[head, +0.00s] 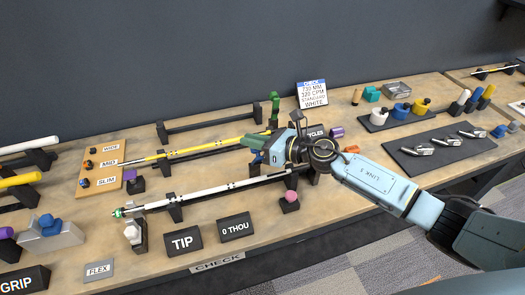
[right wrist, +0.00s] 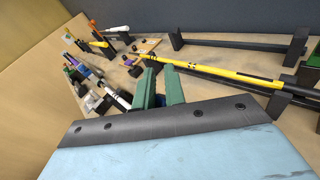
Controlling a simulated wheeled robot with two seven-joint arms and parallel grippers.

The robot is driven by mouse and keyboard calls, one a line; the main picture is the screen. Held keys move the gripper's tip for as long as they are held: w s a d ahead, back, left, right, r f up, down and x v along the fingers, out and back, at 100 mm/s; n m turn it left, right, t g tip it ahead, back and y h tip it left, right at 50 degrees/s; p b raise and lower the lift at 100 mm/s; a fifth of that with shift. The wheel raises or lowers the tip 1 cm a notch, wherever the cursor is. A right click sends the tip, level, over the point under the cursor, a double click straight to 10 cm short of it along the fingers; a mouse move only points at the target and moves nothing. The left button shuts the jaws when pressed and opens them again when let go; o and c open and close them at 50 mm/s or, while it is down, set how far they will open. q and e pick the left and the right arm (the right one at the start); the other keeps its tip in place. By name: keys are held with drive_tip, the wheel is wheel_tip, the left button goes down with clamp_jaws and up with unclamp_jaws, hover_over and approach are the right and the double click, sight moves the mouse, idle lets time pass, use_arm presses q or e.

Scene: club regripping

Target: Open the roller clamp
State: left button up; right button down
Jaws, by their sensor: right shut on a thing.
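My right gripper (head: 252,149) reaches in from the right, its green fingers closed over the rear end of the club stands. In the right wrist view, the fingers (right wrist: 160,88) point away with a narrow gap between them, and what they grip is mostly hidden. A small blue part (head: 257,158) shows just below the fingertips and seems to belong to the roller clamp. The rest of the clamp is covered by my gripper. A white-shafted club (head: 215,188) lies in front on black rests. A yellow-shafted club (head: 200,147) lies behind it. My left gripper is not in view.
A pink ball (head: 291,196) on a stand is close below my wrist. A green upright piece (head: 274,107) stands behind the gripper. A dark tray (head: 435,148) with metal heads lies to the right. Labelled blocks, such as TIP (head: 182,241), line the front.

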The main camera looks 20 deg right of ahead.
drive_tip(key=shift+d+f+g+h, duration=0.3)
drive_tip(key=shift+f, duration=0.5)
drive_tip(key=c, duration=1.9)
unclamp_jaws()
drive_tip(key=shift+s+d+f, duration=0.1)
drive_tip(key=shift+s+f, duration=0.15)
drive_tip(key=shift+c, duration=0.2)
drive_tip(key=shift+o, duration=1.2)
drive_tip(key=shift+f, duration=0.1)
drive_tip(key=shift+o, duration=1.2)
drive_tip(key=shift+w+d+f, duration=0.1)
drive_tip(key=shift+w, duration=0.2)
drive_tip(key=shift+o, duration=1.1)
drive_tip(key=shift+w, duration=0.25)
drive_tip(key=shift+o, duration=0.5)
drive_tip(key=shift+s+r, duration=0.1)
drive_tip(key=shift+r, duration=0.15)
drive_tip(key=shift+s+r, duration=0.1)
drive_tip(key=shift+s+d, duration=0.1)
drive_tip(key=shift+d, duration=0.05)
use_arm(q)
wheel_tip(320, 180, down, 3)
drive_tip(key=b, duration=0.2)
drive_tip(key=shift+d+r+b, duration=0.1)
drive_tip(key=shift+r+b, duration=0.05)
drive_tip(key=shift+b, duration=0.25)
use_arm(e)
drive_tip(key=v, duration=1.2)
drive_tip(key=shift+s+d, duration=0.15)
drive_tip(key=shift+s, duration=0.25)
